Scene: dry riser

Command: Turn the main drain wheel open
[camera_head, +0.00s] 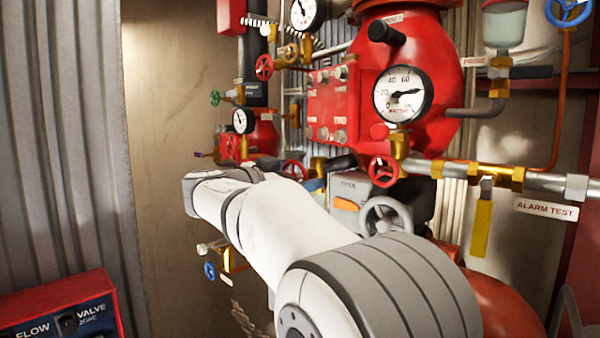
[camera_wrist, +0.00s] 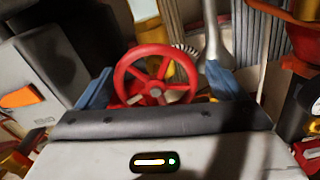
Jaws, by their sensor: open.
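In the wrist view a red spoked handwheel (camera_wrist: 157,78) with a pale hub sits between the two blue fingers of my gripper (camera_wrist: 160,86). The fingers are open, one on each side of the wheel, with a gap to the rim visible on the right. I cannot tell whether the left finger touches the rim. In the head view my white arm hides most of the gripper. A red wheel (camera_head: 294,169) shows just above my arm and looks like the same one. No label readable here names the main drain wheel.
A grey box with an orange mark (camera_wrist: 45,80) stands close on the left in the wrist view. The head view shows another red wheel (camera_head: 383,171), a grey wheel (camera_head: 388,217), a large gauge (camera_head: 403,94), a yellow lever (camera_head: 481,228) and a red panel (camera_head: 60,312).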

